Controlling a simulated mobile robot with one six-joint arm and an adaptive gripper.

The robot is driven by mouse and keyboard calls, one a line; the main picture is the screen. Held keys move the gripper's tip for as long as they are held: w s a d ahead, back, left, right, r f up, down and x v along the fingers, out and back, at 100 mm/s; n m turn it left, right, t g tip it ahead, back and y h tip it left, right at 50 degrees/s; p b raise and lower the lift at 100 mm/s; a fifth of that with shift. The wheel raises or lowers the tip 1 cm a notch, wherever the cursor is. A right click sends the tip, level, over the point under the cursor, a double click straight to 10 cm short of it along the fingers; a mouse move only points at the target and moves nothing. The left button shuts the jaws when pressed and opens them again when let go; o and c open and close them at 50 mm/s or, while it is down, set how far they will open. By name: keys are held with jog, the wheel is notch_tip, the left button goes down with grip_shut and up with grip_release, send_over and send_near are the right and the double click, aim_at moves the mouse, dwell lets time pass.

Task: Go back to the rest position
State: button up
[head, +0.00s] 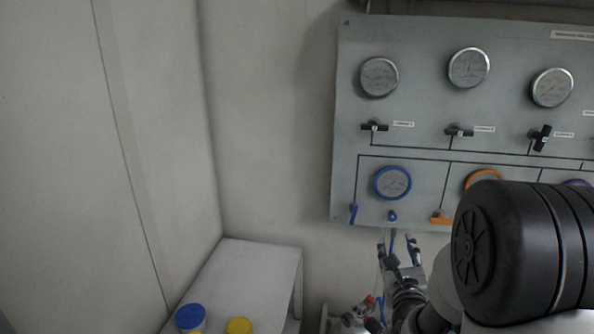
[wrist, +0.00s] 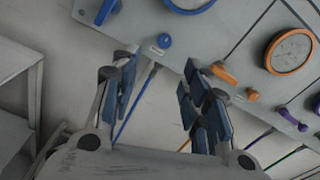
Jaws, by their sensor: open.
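My gripper (head: 400,255) is in front of the wall just below the lower edge of the air panel (head: 345,110), under the blue-ringed gauge (head: 393,183). In the wrist view my gripper (wrist: 160,95) has its two fingers spread apart with nothing between them. The blue knob (head: 392,216) sits above the fingers; it also shows in the wrist view (wrist: 164,41). A blue hose (wrist: 137,105) hangs behind the gap between the fingers. My arm hides the panel's lower right part.
A blue lever (head: 353,213) and an orange lever (head: 440,217) sit along the panel's bottom edge. A light table (head: 262,262) at the lower left carries a blue-lidded jar (head: 190,317) and a yellow-lidded jar (head: 239,326). The wall left of the panel is bare.

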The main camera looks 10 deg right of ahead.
jog(key=s+a+r+n+g+y, duration=0.3)
jog(key=s+a+n+g, duration=0.45)
jog(key=n, duration=1.05)
jog(key=s+a+n+g+y, duration=0.1)
jog(key=s+a+n, duration=0.3)
jog(key=s+n, duration=0.5)
jog(key=s+a+f+n+g, duration=0.1)
jog(key=s+a+n+g, duration=0.3)
jog(key=s+n, duration=0.4)
jog(key=s, duration=0.7)
jog(key=shift+s+n+y, duration=0.35)
jog(key=shift+n+y, duration=0.05)
jog(key=shift+f, duration=0.1)
